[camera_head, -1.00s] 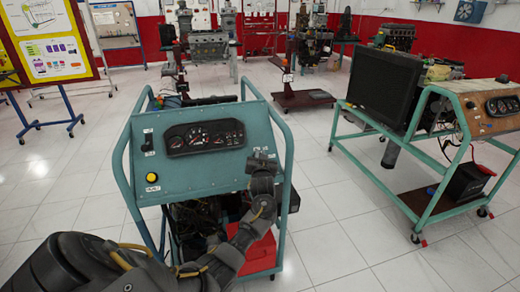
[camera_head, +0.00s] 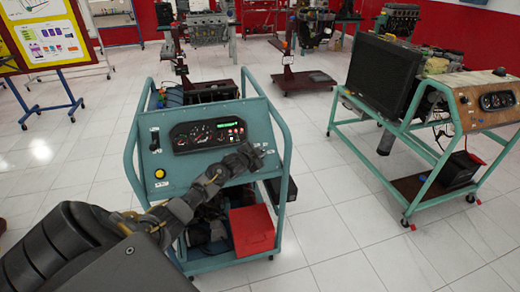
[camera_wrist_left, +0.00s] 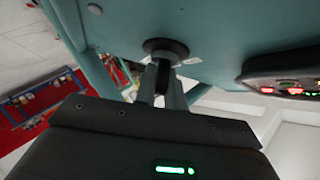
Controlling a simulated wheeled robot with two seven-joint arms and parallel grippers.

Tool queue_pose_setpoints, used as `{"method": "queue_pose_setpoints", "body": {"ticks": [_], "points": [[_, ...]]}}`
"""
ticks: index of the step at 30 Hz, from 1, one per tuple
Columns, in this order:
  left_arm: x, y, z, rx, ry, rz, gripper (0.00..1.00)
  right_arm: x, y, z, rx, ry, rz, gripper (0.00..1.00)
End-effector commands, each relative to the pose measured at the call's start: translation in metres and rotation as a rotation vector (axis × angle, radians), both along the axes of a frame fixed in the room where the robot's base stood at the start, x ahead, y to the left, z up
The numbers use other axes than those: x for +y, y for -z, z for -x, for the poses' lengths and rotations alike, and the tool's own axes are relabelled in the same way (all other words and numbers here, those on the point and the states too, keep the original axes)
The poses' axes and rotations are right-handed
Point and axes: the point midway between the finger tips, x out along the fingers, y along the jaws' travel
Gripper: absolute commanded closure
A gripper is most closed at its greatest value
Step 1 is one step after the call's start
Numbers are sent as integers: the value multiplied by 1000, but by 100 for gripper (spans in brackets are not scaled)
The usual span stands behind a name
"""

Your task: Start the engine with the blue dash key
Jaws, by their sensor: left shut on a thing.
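The teal engine trainer's dash panel (camera_head: 205,112) stands in the middle of the head view. Its gauge cluster (camera_head: 208,134) is lit, with a green display and red lamps; its lit edge also shows in the left wrist view (camera_wrist_left: 290,88). My left gripper (camera_head: 258,155) is at the panel's right side. In the left wrist view, its fingers (camera_wrist_left: 163,92) are shut on the dark key (camera_wrist_left: 163,72), which meets a dark round ignition switch (camera_wrist_left: 165,47). The key's blue colour does not show. The gripper hides the switch in the head view. My right gripper is out of view.
A yellow button (camera_head: 160,173) is at the panel's lower left. A red box (camera_head: 252,230) sits low in the trainer's frame. Another trainer with a radiator (camera_head: 379,82) stands to the right. Open tiled floor (camera_head: 330,215) lies between them.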

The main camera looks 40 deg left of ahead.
Motion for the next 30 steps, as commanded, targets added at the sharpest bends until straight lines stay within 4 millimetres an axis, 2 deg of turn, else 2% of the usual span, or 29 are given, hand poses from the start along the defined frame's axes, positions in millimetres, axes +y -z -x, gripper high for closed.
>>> {"method": "queue_pose_setpoints", "body": {"ticks": [1, 12, 27, 28, 30], "points": [[-2, -10, -4, -1, 27, -11, 100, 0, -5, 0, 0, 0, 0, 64], [-4, -9, -4, 66, 127, -58, 100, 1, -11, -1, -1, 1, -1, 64], [-3, -9, -4, 73, 138, -64, 100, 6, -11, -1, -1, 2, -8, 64], [-3, -9, -4, 73, 138, -64, 88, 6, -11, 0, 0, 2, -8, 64], [-3, -8, -3, 75, 136, -64, 79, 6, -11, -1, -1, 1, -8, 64]]}}
